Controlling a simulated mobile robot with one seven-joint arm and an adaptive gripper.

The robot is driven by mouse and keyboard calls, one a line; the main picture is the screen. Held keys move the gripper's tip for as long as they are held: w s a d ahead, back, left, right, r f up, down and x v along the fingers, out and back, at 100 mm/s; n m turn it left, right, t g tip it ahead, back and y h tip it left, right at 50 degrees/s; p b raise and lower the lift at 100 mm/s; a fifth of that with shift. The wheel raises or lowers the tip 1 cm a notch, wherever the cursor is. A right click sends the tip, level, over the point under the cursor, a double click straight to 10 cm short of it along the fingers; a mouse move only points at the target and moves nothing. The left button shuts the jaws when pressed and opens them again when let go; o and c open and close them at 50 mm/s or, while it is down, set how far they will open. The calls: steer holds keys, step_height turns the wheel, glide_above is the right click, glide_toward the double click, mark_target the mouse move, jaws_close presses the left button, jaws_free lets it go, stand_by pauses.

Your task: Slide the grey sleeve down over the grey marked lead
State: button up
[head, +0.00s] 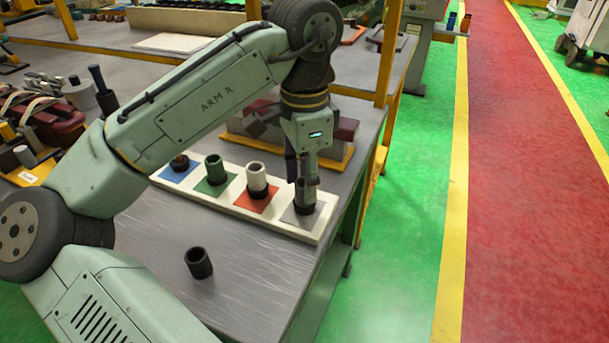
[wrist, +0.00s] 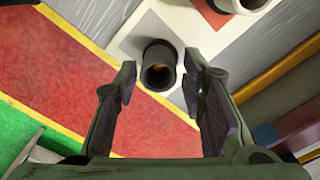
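A white strip (head: 262,228) on the bench carries blue, green, red and grey square patches. On the grey patch (head: 291,218), at its right end, stands a dark round collar (head: 304,209), partly hidden by my gripper. In the wrist view it shows as a dark open tube (wrist: 158,58) with a copper-coloured core. My gripper (head: 305,182) points down over the grey patch. In the wrist view my gripper (wrist: 161,78) is open, its fingers apart on either side of the tube, with gaps visible. I cannot clearly tell a grey sleeve from the collar.
The green patch holds a green sleeve (head: 215,168), the red patch a white sleeve (head: 256,178), and the blue patch (head: 177,172) a short copper-topped post. A loose dark tube (head: 198,263) stands on the front bench. A dark red fixture (head: 345,130) stands behind the strip.

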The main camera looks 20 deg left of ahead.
steer(key=shift+o, duration=1.1)
step_height(320, 180, up, 8)
steer(key=shift+f, duration=0.25)
